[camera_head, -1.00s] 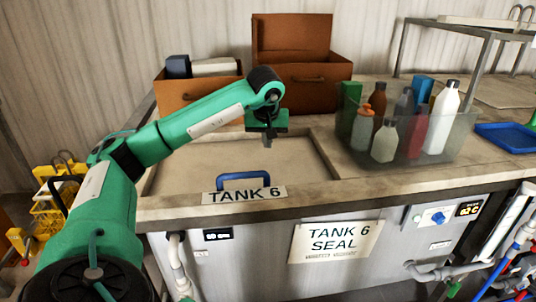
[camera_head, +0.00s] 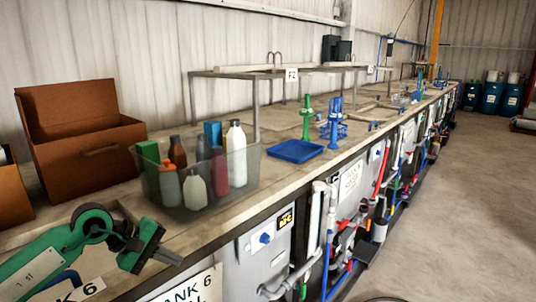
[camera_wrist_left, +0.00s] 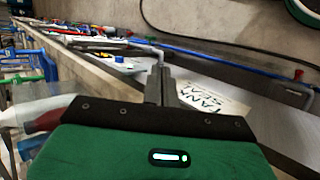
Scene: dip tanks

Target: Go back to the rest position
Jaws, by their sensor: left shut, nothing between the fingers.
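My left gripper (camera_head: 168,257) shows at the lower left of the head view, above the tank 6 edge of the bench. Its fingers are shut with nothing between them. In the left wrist view the closed fingers (camera_wrist_left: 161,82) point away over the front of the bench, with the tank seal sign (camera_wrist_left: 205,103) beyond and to the right. My right gripper is not in either view.
A clear bin (camera_head: 250,165) of several bottles stands on the bench, close right of my left gripper. A blue tray (camera_head: 295,151) lies farther along. An open brown box (camera_head: 85,140) stands behind.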

